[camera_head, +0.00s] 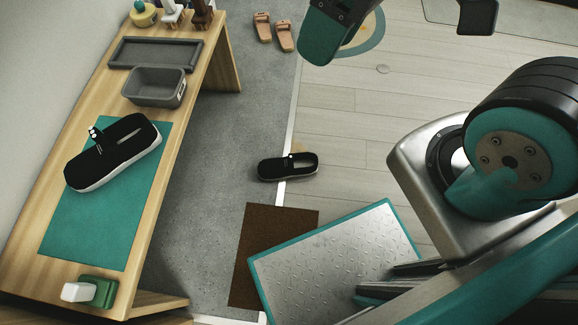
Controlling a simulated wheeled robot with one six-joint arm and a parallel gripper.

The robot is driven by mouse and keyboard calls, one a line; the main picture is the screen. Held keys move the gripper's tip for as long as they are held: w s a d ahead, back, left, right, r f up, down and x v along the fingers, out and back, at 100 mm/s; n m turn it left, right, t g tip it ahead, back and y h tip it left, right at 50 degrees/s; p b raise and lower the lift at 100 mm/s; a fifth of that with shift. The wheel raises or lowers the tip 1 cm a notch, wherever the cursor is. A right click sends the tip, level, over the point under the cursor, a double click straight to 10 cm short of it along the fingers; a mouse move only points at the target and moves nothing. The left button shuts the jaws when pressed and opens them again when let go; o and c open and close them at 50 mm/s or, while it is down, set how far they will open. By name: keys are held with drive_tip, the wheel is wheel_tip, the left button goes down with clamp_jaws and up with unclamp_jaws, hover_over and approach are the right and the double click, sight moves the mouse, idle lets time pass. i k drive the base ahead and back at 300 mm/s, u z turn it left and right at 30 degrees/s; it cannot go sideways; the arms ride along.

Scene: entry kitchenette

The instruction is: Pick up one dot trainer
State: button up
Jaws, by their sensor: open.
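A black trainer (115,152) with a pale sole lies on the teal mat (85,225) on the wooden bench at the left. Small white dots show on a tab at its upper left side. A second black trainer (288,167) lies on the floor near the middle, across the pale strip between grey carpet and planks. A small light mark shows at its upper edge. Both stand free of any gripper.
The wooden bench (52,210) also bears a grey bin (155,87), a grey tray (154,54), a green and white block (94,291) and small items at the far end. Tan sandals (284,37) and a brown mat (262,250) lie on the floor.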

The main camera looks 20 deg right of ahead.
sight(299, 164)
drive_tip(key=k, duration=1.2)
drive_tip(key=u, duration=0.65)
drive_tip(key=i, duration=1.25)
drive_tip(key=z, duration=0.5)
